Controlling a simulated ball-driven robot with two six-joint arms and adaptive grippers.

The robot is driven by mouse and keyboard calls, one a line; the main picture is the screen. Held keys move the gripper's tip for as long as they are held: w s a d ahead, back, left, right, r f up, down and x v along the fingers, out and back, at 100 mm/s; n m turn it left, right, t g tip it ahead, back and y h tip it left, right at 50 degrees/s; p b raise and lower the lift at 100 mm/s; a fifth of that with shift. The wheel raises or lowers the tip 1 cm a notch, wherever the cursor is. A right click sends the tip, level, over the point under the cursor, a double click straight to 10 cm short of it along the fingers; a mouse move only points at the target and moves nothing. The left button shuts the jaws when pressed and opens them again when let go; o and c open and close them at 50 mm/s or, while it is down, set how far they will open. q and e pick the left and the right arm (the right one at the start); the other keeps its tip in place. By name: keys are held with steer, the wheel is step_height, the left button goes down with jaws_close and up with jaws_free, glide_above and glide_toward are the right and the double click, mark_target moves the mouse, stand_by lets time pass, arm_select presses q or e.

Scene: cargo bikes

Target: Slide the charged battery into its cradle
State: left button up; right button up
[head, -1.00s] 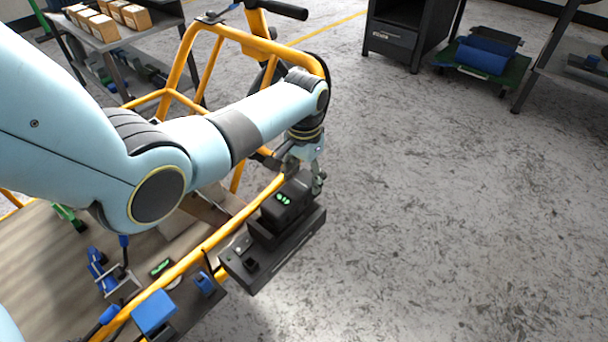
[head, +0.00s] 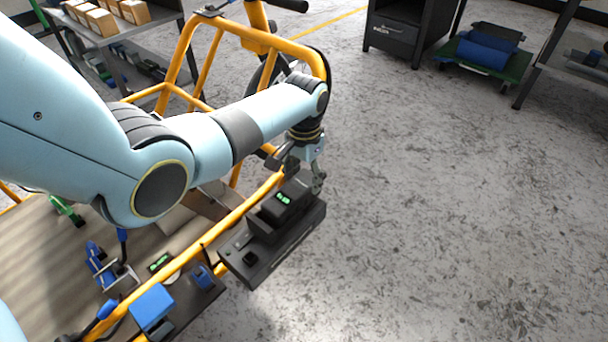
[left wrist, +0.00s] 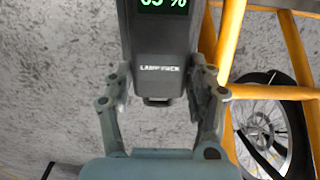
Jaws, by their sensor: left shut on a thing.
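The battery (head: 296,190) is a dark block with a green lit display on top. My left gripper (head: 302,176) is shut on its far end. In the left wrist view the battery (left wrist: 161,50) is between the two fingers of my left gripper (left wrist: 160,85), with part of a green percentage at the top edge. The cradle (head: 237,262) is a long dark base beside the yellow frame rail. The battery is over or in the cradle's far part; I cannot tell whether it is fully seated. My right gripper is not in view.
The yellow bike frame (head: 222,232) runs close along the cradle's left side. A blue box (head: 151,306) and a blue clamp (head: 98,262) are at lower left. A shelf with cartons (head: 98,20) stands at the back left. The floor to the right is clear.

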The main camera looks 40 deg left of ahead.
arm_select(q)
steer(key=o, duration=1.4)
steer(key=shift+c, duration=0.2)
step_height(320, 180, up, 12)
